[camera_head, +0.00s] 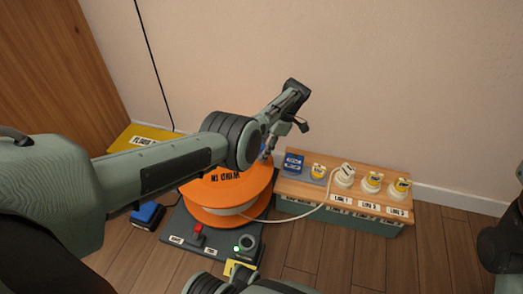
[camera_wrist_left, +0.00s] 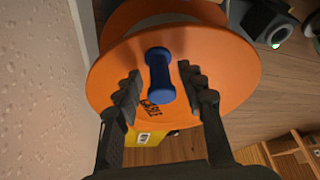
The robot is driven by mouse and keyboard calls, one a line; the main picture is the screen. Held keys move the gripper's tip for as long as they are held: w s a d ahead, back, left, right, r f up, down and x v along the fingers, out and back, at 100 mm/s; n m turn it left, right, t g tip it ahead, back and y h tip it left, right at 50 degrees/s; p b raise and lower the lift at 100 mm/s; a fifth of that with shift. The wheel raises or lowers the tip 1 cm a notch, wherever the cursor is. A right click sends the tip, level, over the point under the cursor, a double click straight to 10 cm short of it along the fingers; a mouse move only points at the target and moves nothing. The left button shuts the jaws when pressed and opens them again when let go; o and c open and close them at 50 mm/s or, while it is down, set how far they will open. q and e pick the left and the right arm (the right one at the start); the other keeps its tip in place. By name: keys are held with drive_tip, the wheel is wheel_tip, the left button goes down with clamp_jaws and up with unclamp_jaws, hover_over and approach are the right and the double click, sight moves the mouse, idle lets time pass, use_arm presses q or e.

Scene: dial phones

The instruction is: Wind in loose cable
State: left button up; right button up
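An orange cable reel (camera_head: 207,197) with "WIND IN" lettering stands on a dark base plate. It also shows in the left wrist view (camera_wrist_left: 235,65), with a blue crank handle (camera_wrist_left: 160,70) standing up from its face. My left gripper (camera_wrist_left: 160,88) is open, one finger on each side of the handle, with gaps showing. In the head view my left gripper (camera_head: 270,150) is over the reel's far right side, its fingers partly hidden. A pale loose cable (camera_head: 290,218) curves from the reel to the wooden box. Part of my right arm shows at the bottom edge; its finger state is unclear.
The wooden-topped box (camera_head: 375,212) on the right carries several plugs and labels. The base plate (camera_head: 178,255) has a red switch (camera_head: 198,231) and a knob (camera_head: 247,242) beside a green light. A yellow panel (camera_head: 125,138) lies near the wall.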

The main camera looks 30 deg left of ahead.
use_arm(q)
drive_tip(key=v, duration=1.1)
drive_tip(key=shift+r, duration=0.1)
